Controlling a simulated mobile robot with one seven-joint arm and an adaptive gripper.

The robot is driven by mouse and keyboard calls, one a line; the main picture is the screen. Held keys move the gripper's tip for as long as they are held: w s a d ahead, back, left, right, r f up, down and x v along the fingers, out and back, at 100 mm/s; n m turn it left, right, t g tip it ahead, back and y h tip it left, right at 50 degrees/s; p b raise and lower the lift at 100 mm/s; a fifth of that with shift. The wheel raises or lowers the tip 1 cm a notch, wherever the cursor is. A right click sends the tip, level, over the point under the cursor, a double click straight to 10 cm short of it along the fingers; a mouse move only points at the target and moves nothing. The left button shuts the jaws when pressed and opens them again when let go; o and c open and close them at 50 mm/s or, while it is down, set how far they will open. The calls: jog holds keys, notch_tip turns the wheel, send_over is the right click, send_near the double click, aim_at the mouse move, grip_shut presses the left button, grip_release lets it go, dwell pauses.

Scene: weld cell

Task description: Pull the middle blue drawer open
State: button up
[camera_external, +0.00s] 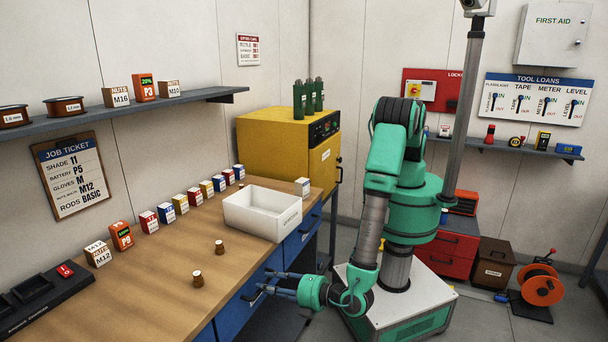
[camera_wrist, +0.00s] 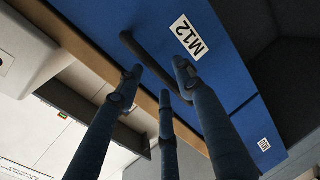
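The middle blue drawer (camera_external: 248,296) is in the front of the workbench and looks shut in the external view. In the wrist view its blue front (camera_wrist: 220,85) fills the upper middle, with a white M12 label (camera_wrist: 188,36) and a dark bar handle (camera_wrist: 148,58). My gripper (camera_external: 266,282) is at the drawer front, at handle height. In the wrist view my gripper (camera_wrist: 160,80) is open, its fingers spread, with the handle's near end between the fingertips. Contact with the handle cannot be told. My fingers partly hide the handle in the external view.
The wooden bench top (camera_external: 165,285) above holds a white bin (camera_external: 262,212), two small brown bottles and a row of small boxes. Another blue drawer (camera_external: 302,236) is to the right. A yellow cabinet (camera_external: 275,150) stands behind the bench. Dark open space lies below the drawers.

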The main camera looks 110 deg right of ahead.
grip_shut()
jog(key=shift+s+a, duration=0.15)
jog(key=f+b+v, duration=0.2)
jog(key=f+v, duration=0.1)
jog(key=v, duration=1.3)
jog(key=s+a+f+b+v, duration=0.1)
jog(key=f+b+v, duration=0.2)
jog(key=v, duration=1.2)
jog(key=shift+s+a+f+b, duration=0.25)
jog(key=shift+s+f+b, duration=0.05)
jog(key=shift+f, duration=0.05)
grip_release()
